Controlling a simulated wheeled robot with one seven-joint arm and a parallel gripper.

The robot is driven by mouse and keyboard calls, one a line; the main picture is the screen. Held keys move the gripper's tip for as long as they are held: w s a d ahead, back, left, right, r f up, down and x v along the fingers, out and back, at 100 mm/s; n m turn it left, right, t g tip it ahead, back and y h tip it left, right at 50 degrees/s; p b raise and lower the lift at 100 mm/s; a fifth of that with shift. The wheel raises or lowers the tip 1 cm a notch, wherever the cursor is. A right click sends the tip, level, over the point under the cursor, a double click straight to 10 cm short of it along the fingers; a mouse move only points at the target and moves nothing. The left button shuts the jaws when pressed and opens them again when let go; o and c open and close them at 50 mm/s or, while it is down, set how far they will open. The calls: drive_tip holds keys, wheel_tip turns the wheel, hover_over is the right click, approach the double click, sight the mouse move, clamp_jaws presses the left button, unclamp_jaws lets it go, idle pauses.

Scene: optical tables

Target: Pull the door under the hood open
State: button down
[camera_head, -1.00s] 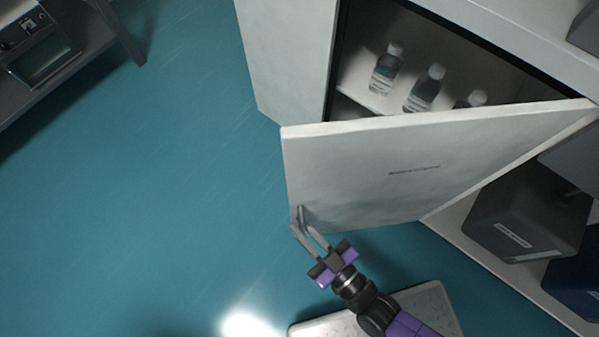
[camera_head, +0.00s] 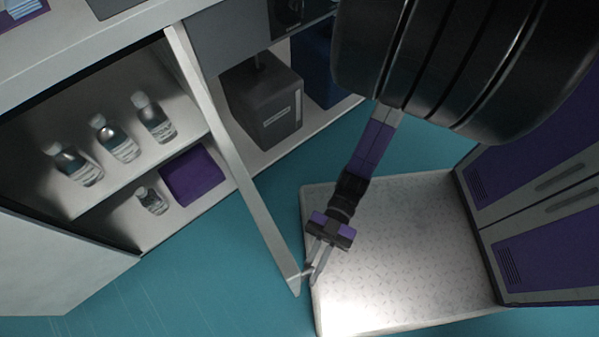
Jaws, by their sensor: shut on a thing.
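The white door (camera_head: 230,150) under the hood stands wide open and shows nearly edge-on, hinged at the upper left and reaching down to its free edge near the picture's lower middle. My gripper (camera_head: 314,268) is at that free edge, with its fingers shut on the door's handle (camera_head: 307,272). The handle is mostly hidden by the fingers and the door edge. The open cabinet (camera_head: 150,237) shows two levels inside.
Several clear bottles (camera_head: 117,140) stand on the upper shelf. A small bottle (camera_head: 152,201) and a purple box (camera_head: 196,175) are on the lower level. A dark container (camera_head: 264,100) stands in the open bay to the right. Teal floor (camera_head: 200,295) is clear in front.

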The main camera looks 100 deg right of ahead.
drive_tip(key=shift+s, duration=0.1)
drive_tip(key=c, duration=1.8)
unclamp_jaws()
drive_tip(key=shift+o, duration=0.2)
drive_tip(key=v, duration=0.8)
drive_tip(key=shift+p, duration=0.35)
